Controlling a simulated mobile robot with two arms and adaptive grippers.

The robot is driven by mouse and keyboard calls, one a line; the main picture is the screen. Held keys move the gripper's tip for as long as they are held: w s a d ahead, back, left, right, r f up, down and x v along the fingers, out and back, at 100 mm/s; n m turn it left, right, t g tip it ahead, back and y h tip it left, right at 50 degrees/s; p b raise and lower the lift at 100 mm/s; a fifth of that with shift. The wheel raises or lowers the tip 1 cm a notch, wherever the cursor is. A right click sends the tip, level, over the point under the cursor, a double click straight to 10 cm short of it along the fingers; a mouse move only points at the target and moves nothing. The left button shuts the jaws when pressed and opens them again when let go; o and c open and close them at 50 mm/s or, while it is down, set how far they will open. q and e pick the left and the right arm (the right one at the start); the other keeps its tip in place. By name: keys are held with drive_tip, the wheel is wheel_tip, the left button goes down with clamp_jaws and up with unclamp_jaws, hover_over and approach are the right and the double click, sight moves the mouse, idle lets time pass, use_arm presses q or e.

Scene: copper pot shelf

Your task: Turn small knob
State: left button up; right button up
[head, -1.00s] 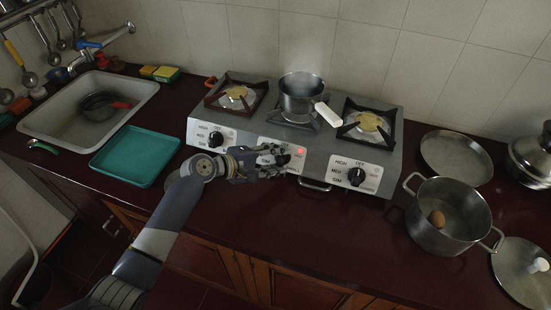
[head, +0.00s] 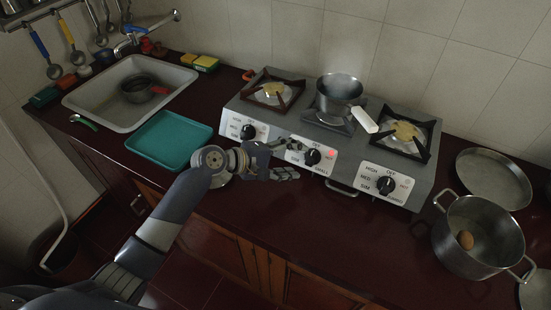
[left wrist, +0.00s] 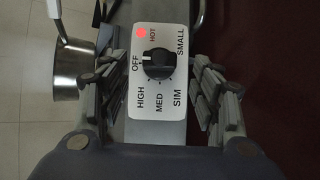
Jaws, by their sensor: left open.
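The stove's middle knob (head: 312,157) is black and sits on a white dial plate beside a lit red light. In the left wrist view the knob (left wrist: 157,64) faces me, with its white mark toward OFF; SMALL, SIM, MED and HIGH are printed around it. My left gripper (head: 289,160) is open and empty, just in front of and left of the knob, apart from it. In the left wrist view its fingers (left wrist: 156,95) stand on both sides of the dial plate. My right gripper is not in view.
A steel saucepan (head: 338,90) sits on the middle burner, its white handle pointing front right. Two other knobs, left (head: 248,132) and right (head: 385,185), flank the middle one. A teal tray (head: 170,141) lies left; a pot (head: 478,236) with an egg stands right.

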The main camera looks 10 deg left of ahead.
use_arm(q)
drive_tip(key=v, duration=0.7)
drive_tip(key=shift+s, duration=0.1)
